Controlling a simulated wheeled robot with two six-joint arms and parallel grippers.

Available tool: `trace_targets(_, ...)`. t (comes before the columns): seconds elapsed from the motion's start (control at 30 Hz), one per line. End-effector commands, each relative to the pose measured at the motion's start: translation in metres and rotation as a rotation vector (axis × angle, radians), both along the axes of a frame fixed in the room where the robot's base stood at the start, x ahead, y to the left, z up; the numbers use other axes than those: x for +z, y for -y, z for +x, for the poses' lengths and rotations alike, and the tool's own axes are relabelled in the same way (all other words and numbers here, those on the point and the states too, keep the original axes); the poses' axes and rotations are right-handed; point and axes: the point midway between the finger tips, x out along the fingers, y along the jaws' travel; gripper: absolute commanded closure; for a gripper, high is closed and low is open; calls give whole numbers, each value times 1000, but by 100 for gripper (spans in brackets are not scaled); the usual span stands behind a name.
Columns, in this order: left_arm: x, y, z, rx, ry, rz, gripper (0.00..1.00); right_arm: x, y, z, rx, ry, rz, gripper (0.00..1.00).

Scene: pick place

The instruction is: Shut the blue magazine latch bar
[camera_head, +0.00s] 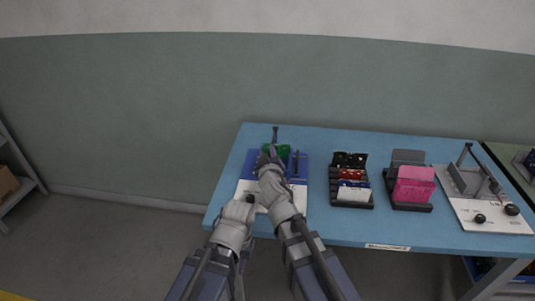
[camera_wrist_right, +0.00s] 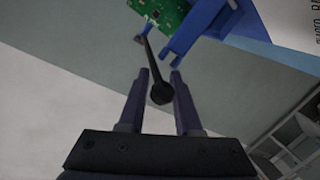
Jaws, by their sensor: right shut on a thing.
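The blue magazine (camera_head: 302,158) stands on a white base (camera_head: 298,192) at the left part of the table, with a green circuit board (camera_head: 283,149) at its back. In the right wrist view the blue magazine (camera_wrist_right: 195,30) and green board (camera_wrist_right: 160,12) show at the top. A dark latch bar (camera_wrist_right: 148,52) ends in a black ball knob (camera_wrist_right: 162,93). My right gripper (camera_wrist_right: 159,76) is shut on this knob; it also shows in the head view (camera_head: 268,157), over the magazine. My left gripper (camera_head: 249,200) is low at the base's front; its fingers are too small to read.
To the right stand a black rack with cards (camera_head: 352,192), a rack with pink cards (camera_head: 414,186) and a grey fixture (camera_head: 470,182) on a white base. The blue table (camera_head: 330,228) is bare along its front. My arms hide part of the magazine.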

Motion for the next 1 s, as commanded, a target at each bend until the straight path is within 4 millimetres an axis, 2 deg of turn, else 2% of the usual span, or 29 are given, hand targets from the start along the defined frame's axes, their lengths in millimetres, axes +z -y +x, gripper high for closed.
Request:
trace_targets(0.03, -6, 0, 0, 0, 0, 0, 75, -7, 1, -2, -5, -5, 6, 100)
trace_targets(0.23, -13, 0, 0, 0, 0, 0, 75, -14, 2, -2, -8, -7, 7, 100)
trace_targets(0.77, -14, 0, 0, 0, 0, 0, 75, -15, 5, -1, -14, -6, 2, 100)
trace_targets(0.8, -14, 0, 0, 0, 0, 0, 75, -15, 6, -1, -14, -6, 2, 73)
trace_targets(1.0, -14, 0, 0, 0, 0, 0, 75, -15, 5, -1, -12, -6, 1, 50)
